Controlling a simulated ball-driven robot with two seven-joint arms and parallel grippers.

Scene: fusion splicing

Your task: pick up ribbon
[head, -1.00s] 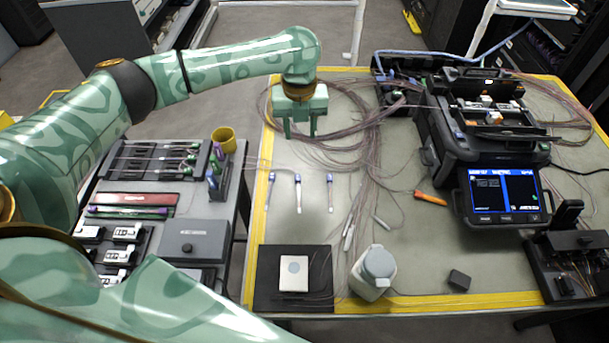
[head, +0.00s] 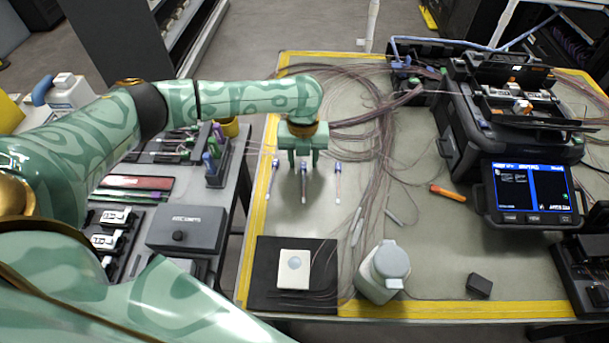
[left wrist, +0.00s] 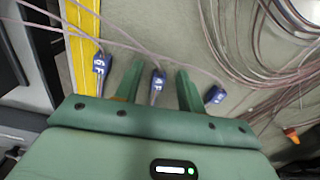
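Three ribbons with blue tags and pale ends lie side by side on the grey mat: a left one (head: 270,182), a middle one (head: 304,192) and a right one (head: 337,184). My left gripper (head: 303,167) is open and points down over the middle ribbon. In the left wrist view, the middle blue tag (left wrist: 158,82) shows between the two green fingers of the left gripper (left wrist: 160,70). The left tag (left wrist: 102,64) and right tag (left wrist: 215,95) lie outside the fingers. I cannot tell whether the fingers touch the mat. My right gripper is not in view.
Loose fibre coils (head: 370,120) spread behind and right of the ribbons. A splicer with a lit screen (head: 532,190) stands at right. A white bottle (head: 383,273) and a black pad (head: 262,285) are in front. A side table with a grey box (head: 186,230) is at left.

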